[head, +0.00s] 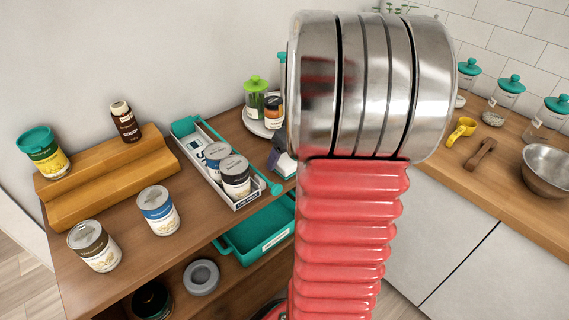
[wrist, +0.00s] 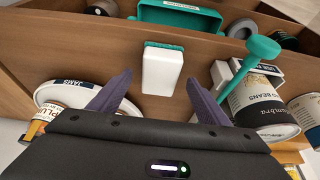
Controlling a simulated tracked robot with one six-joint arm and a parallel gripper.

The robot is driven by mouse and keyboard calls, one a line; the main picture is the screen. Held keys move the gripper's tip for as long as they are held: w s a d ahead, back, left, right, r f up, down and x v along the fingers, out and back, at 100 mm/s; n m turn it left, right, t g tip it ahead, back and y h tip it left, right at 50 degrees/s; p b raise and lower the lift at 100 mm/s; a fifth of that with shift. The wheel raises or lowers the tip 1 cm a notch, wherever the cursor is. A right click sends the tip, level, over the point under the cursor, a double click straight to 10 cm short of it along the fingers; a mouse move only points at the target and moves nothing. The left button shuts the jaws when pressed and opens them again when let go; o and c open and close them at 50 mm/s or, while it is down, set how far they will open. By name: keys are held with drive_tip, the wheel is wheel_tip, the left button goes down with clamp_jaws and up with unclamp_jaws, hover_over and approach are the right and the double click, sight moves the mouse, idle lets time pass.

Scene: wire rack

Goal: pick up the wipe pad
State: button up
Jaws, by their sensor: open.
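The wipe pad (wrist: 162,72) looks like a white block with a teal strip along one edge. In the wrist view it sits at the upper middle, on the wooden shelf near its edge. My gripper (wrist: 158,80) is open, with its two dark purple fingers to the left and right of the pad and gaps on both sides. I cannot tell how far the fingertips are from it in depth. In the head view a small white part of the pad (head: 286,166) shows beside my red arm, which hides the rest.
A caddy (head: 247,199) with a teal bar and cans stands left of the pad. A round white tray (head: 262,130) with jars is behind it. A teal bin (head: 258,240) sits on the lower shelf. A wooden riser (head: 110,182) and loose cans are at left.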

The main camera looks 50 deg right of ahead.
sight(284, 159)
drive_tip(key=shift+x, duration=1.4)
drive_tip(key=shift+c, duration=0.3)
drive_tip(key=c, duration=1.1)
drive_tip(key=shift+r, duration=0.2)
wheel_tip(284, 159, up, 10)
drive_tip(key=shift+f, duration=0.1)
